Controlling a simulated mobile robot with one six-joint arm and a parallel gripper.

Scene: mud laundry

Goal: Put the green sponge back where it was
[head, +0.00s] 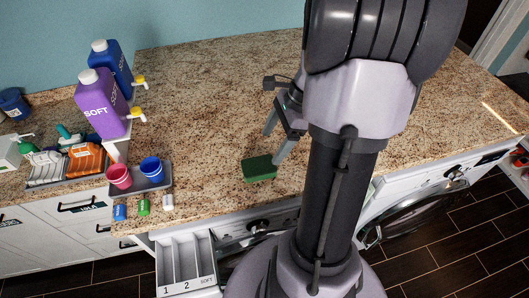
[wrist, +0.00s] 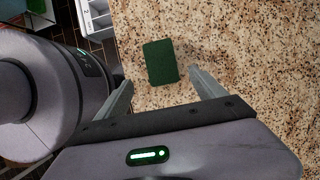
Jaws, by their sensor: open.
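The green sponge (head: 259,168) lies flat on the speckled granite counter near its front edge, left of my arm in the head view. In the wrist view the sponge (wrist: 160,62) lies just beyond my fingertips, roughly between their lines. My gripper (head: 275,146) is open and empty, its fingers pointing down beside the sponge at upper right in the head view. In the wrist view my gripper (wrist: 160,85) shows its two fingers spread wide. The sponge does not appear held. I cannot tell how high the fingertips are above the counter.
A grey tray (head: 152,184) holds a pink cup (head: 119,176) and a blue cup (head: 151,166). Small blue, green and white items stand in front. A purple SOFT bottle (head: 100,108) and blue bottle (head: 112,65) stand behind. An open divided drawer (head: 187,262) juts out below. The counter behind is clear.

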